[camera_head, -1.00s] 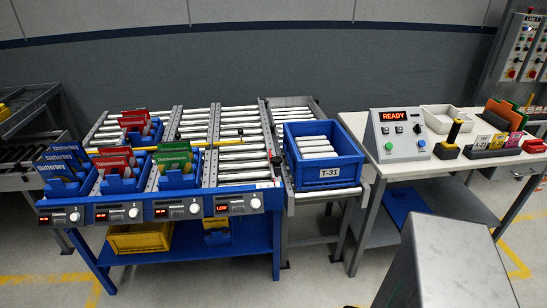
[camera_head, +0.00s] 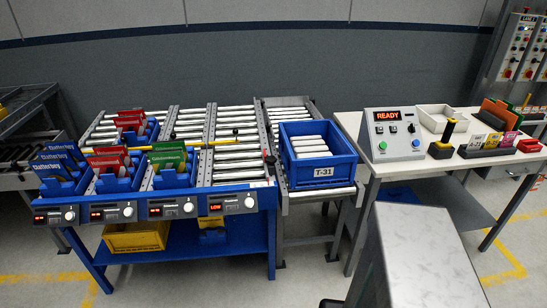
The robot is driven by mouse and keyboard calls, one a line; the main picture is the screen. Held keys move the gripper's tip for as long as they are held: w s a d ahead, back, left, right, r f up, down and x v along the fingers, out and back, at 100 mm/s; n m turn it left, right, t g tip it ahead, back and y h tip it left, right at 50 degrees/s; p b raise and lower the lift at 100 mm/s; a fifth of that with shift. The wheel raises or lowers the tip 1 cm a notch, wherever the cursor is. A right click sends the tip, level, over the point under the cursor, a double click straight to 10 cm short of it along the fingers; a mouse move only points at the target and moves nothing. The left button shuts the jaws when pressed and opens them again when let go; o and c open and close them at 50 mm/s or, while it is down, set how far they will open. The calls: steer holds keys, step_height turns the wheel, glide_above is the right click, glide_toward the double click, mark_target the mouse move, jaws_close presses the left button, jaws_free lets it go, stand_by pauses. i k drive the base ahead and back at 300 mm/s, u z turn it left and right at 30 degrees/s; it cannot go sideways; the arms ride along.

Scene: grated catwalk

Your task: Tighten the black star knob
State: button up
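Small dark knob-like parts show on the roller rack. One (camera_head: 236,131) is near the right end of the yellow bar (camera_head: 200,144) that crosses the lanes. Another dark part (camera_head: 270,159) is at the rack's right rail, beside a bit of red. Both are too small for me to tell a star shape or how tight they are. My gripper is not visible, and only a small dark shape shows at the bottom edge.
Blue bins with colored packets stand on the rack's left lanes. A blue T-31 tote (camera_head: 318,173) sits on the short conveyor. The white table (camera_head: 375,159) holds a READY control box (camera_head: 393,133). A large grey block (camera_head: 420,260) fills the lower right. Floor shows at front.

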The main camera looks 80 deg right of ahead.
mark_target(271, 160)
steer(key=u, duration=0.1)
steer(key=k, duration=0.85)
steer(key=z, duration=0.75)
steer(key=i, duration=0.5)
steer(key=u, duration=0.05)
